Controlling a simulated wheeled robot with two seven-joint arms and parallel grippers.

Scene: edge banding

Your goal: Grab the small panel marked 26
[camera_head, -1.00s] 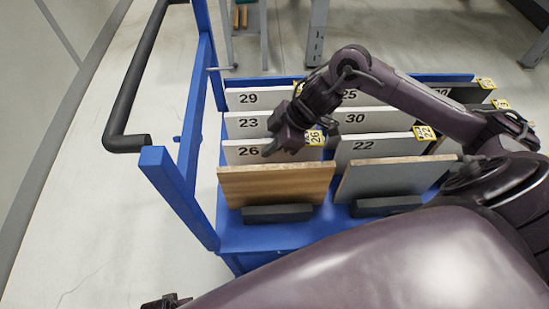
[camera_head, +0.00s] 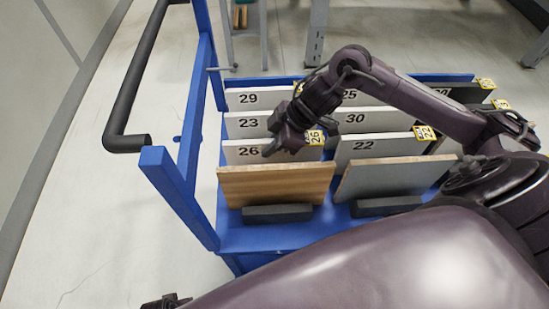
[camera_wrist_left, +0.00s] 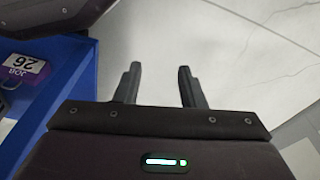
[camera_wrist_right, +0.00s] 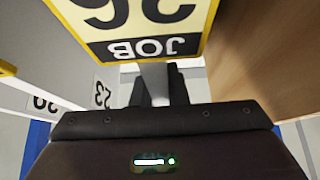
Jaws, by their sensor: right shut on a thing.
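The small white panel marked 26 (camera_head: 240,151) stands in the blue rack, behind a wood-faced panel, with a yellow tag marked 26 (camera_head: 316,137) at its upper right. My right gripper (camera_head: 270,150) reaches down onto the panel's top edge and is shut on it. In the right wrist view the tag (camera_wrist_right: 140,28) fills the top, upside down, and the fingers (camera_wrist_right: 160,88) close on a thin edge, partly hidden by the tag. My left gripper (camera_wrist_left: 158,85) is open and empty over pale floor.
The wood-faced panel (camera_head: 270,184) stands just in front of the held panel. Panels marked 23 (camera_head: 240,124) and 29 (camera_head: 240,99) stand behind it. A panel marked 22 (camera_head: 375,146) stands to the right. The blue frame (camera_head: 180,190) and black handle (camera_head: 130,90) bound the left.

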